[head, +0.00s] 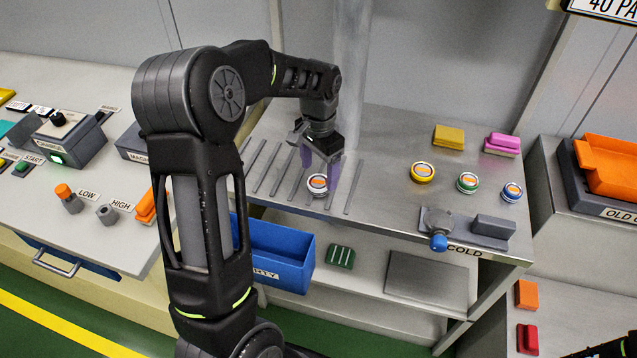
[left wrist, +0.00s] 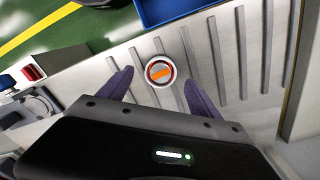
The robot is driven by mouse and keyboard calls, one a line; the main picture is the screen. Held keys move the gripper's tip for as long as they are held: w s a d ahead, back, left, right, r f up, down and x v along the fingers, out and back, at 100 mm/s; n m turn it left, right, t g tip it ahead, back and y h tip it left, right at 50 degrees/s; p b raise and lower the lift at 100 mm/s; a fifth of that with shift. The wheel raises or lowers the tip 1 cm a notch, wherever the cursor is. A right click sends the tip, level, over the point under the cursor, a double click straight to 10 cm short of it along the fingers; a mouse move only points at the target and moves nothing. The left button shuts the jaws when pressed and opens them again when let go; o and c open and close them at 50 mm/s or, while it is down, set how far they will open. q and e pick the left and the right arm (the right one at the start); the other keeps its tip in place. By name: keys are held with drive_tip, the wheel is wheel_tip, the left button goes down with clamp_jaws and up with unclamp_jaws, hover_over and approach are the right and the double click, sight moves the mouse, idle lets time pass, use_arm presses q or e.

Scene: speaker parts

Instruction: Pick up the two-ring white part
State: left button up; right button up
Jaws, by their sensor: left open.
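The white round part (head: 317,184) with an orange mark on top sits on the slatted left part of the metal table. It also shows in the left wrist view (left wrist: 160,71), between and just beyond the fingertips; its ring count is hard to tell. My left gripper (head: 321,171) points down at it, with its purple fingers open and apart on either side. In the left wrist view the open fingers (left wrist: 158,82) hold nothing. Whether they touch the part cannot be told. My right gripper does not show.
Yellow (head: 423,172), green (head: 467,182) and blue (head: 512,191) ringed parts stand to the right on the table. Yellow (head: 449,137) and pink (head: 502,144) blocks lie behind them. A blue-knobbed fixture (head: 438,222) is at the front edge. A blue bin (head: 272,254) stands below.

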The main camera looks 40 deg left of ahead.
sight(319, 181)
use_arm(q)
drive_tip(key=shift+f, duration=1.5)
clamp_jaws()
